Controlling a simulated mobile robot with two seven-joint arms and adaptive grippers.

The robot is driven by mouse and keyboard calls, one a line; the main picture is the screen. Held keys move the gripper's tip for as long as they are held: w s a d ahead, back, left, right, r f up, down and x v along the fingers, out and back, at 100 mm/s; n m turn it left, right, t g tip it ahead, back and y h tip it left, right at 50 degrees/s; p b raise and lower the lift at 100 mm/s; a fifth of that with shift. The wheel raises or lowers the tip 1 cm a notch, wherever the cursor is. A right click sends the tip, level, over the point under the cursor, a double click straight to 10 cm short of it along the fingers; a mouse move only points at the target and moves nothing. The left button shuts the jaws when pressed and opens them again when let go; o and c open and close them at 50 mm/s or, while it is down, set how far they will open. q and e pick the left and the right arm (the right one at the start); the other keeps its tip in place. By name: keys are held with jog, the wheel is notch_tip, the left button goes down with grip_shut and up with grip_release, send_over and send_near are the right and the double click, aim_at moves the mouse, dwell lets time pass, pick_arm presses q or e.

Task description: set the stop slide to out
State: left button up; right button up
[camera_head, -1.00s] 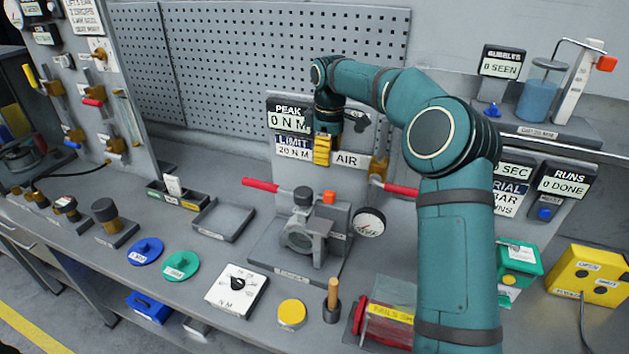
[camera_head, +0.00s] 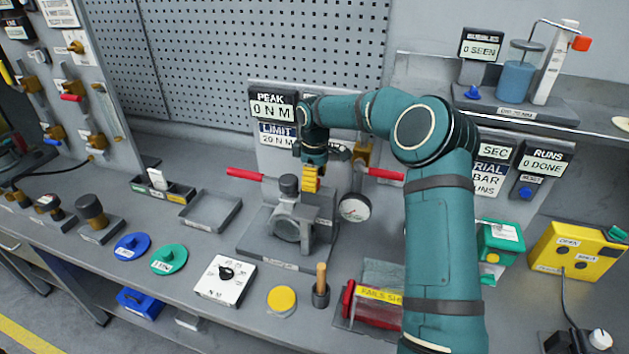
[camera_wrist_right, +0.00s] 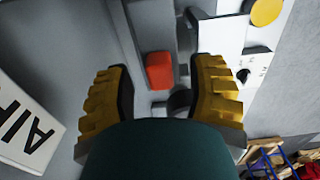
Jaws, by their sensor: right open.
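My right gripper (camera_head: 311,182) points down just above the grey valve actuator (camera_head: 292,222) on the bench. Its yellow fingers are open. In the right wrist view, an orange-red block (camera_wrist_right: 160,70) lies between and beyond the two open fingers of my right gripper (camera_wrist_right: 160,95), and nothing is held. I take this block to be the knob of the stop slide, though no label on it is readable. In the head view the gripper hides the block. My left gripper is not in view.
Red-handled levers (camera_head: 246,174) flank the actuator, and a round gauge (camera_head: 354,208) is at its right. In front are a white dial box (camera_head: 224,281), a yellow disc (camera_head: 282,299) and a wooden-handled tool (camera_head: 321,283). A grey tray (camera_head: 211,211) stands left.

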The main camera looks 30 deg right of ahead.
aim_at(325, 191)
jog(key=shift+f, duration=0.35)
jog(key=shift+c, duration=0.4)
grip_shut()
jog(key=shift+s+d, duration=0.75)
jog(key=shift+s, duration=0.2)
jog(key=shift+s+d, duration=0.15)
jog(key=shift+s, duration=0.1)
jog(key=shift+o, duration=0.4)
grip_release()
jog(key=shift+w, duration=0.1)
